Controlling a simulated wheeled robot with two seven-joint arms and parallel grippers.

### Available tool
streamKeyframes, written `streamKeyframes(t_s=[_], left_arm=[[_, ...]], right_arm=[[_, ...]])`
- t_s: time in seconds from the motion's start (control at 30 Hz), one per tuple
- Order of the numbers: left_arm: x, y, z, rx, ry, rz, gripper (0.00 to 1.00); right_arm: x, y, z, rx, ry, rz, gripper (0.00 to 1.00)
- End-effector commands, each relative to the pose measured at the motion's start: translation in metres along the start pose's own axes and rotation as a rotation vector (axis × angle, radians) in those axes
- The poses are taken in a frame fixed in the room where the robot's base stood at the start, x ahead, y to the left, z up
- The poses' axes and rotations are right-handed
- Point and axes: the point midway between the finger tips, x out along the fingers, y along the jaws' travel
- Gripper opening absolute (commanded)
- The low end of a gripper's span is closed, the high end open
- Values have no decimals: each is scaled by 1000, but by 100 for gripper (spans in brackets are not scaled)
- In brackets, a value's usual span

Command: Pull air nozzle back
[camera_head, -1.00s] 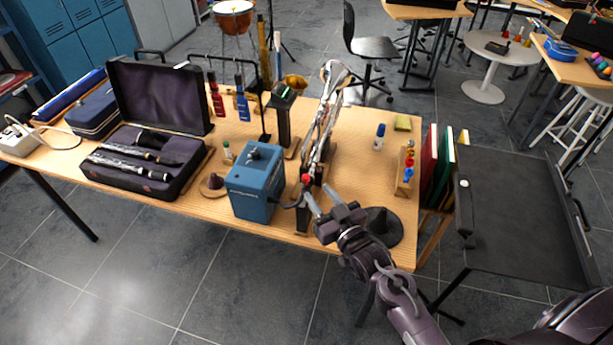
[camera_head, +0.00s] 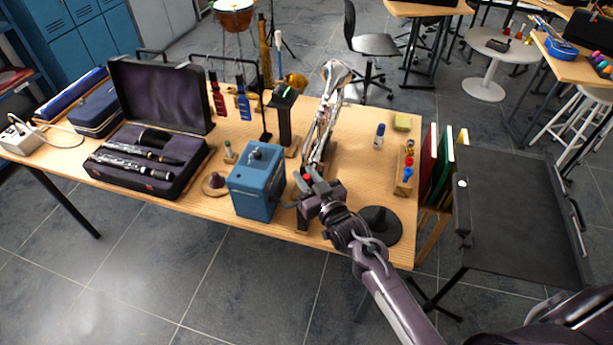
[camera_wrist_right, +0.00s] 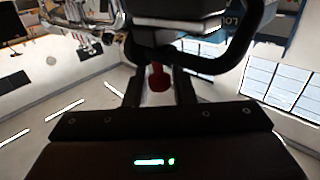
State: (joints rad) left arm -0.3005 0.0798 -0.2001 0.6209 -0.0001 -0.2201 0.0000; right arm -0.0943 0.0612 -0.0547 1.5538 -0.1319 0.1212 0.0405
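A small red knob (camera_head: 308,177) shows at the front of the test stand, right of the blue box (camera_head: 257,184); I take it as part of the air nozzle. A dark hose runs from the box towards it. My right gripper (camera_head: 307,178) is at the red knob, with a finger to each side. In the wrist view the red knob (camera_wrist_right: 158,78) is between the two fingers, with gaps beside it, so the gripper looks open. The nozzle's body is mostly hidden. A silver-keyed instrument (camera_head: 323,125) stands tilted just behind. My left gripper is not in view.
An open case (camera_head: 190,184) with dark instrument parts lies left. A black round base (camera_head: 380,226) stands right of my gripper, near the front edge. A black post stand (camera_head: 284,125) and a wooden rack (camera_head: 404,180) of small coloured items are also on the table (camera_head: 350,190).

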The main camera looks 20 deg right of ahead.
Motion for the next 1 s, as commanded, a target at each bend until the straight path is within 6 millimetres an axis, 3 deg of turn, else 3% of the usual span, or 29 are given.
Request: streamKeyframes(t_s=[0.03, 0.17, 0.43, 0.7, 0.93, 0.97, 1.0], left_arm=[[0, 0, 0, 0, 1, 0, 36], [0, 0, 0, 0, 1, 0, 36], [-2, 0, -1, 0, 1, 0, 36], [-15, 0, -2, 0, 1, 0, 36], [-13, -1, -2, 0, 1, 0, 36], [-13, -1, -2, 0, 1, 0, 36], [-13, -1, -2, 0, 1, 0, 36]], right_arm=[[0, 0, 0, 0, 0, 0, 16], [0, 0, 0, 0, 0, 0, 0], [-2, -2, 0, 1, -1, -1, 0], [-25, -25, 0, 1, -3, -1, 0], [-25, -26, 2, 1, -3, -4, 0], [-25, -26, 2, 1, -3, -4, 21], [-25, -26, 2, 1, -3, -4, 27]])
